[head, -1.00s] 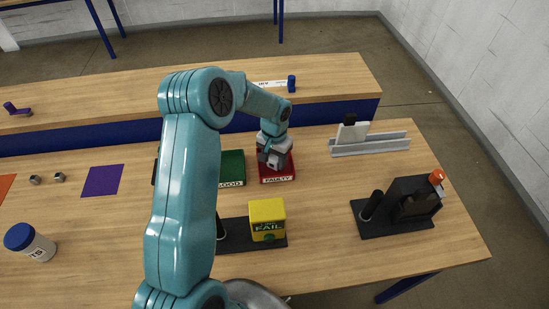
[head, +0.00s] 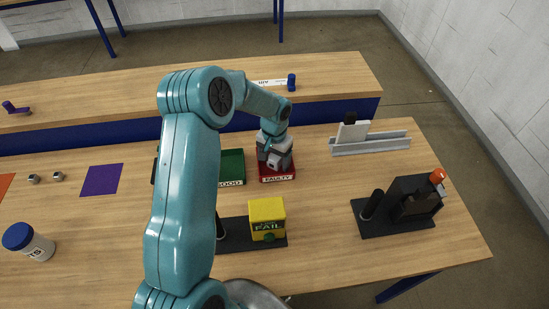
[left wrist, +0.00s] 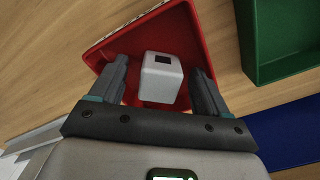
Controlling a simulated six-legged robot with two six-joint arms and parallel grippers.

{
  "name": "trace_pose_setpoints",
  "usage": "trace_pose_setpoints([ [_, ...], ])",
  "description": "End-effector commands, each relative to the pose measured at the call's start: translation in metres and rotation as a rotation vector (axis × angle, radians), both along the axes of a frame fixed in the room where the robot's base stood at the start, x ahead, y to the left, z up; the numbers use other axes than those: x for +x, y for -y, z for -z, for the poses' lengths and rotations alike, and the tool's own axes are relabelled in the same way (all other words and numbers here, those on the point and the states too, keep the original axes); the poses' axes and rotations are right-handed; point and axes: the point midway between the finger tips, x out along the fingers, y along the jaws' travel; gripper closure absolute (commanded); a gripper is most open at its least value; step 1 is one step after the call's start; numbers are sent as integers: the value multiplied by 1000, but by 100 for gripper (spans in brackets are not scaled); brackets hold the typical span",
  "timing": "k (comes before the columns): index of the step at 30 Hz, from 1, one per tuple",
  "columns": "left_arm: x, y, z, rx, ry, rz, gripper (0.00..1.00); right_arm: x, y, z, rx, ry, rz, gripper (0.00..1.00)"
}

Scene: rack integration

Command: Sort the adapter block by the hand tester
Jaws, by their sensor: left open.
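The adapter block (left wrist: 162,78) is pale grey with a dark square on its face. In the left wrist view it sits within the red FAULTY tray (left wrist: 188,28), between my left gripper's fingers (left wrist: 158,68), with gaps at both sides. My left gripper is open; in the head view it (head: 272,158) is low over the red FAULTY tray (head: 279,179). The green GOOD tray (head: 232,166) is just left of it, partly behind my arm. The yellow hand tester (head: 266,212) reads FAIL and stands on a dark base. My right gripper is not in view.
A grey rail (head: 372,145) with a white part stands at the back right. A black fixture (head: 407,198) with an orange top is at the right. A purple mat (head: 102,180) and a blue-lidded jar (head: 29,242) are at the left.

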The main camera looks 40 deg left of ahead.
Motion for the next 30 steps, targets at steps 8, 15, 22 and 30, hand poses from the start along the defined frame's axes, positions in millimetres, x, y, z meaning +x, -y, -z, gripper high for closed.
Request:
trace_pose_setpoints([
  [8,1,0,-72,1,4,0,24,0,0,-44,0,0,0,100],
  [15,1,0,-129,1,5,0,24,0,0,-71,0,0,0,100],
  [22,0,0,-154,1,2,0,24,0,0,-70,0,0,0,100],
  [30,0,0,-159,0,1,0,24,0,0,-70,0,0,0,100],
])
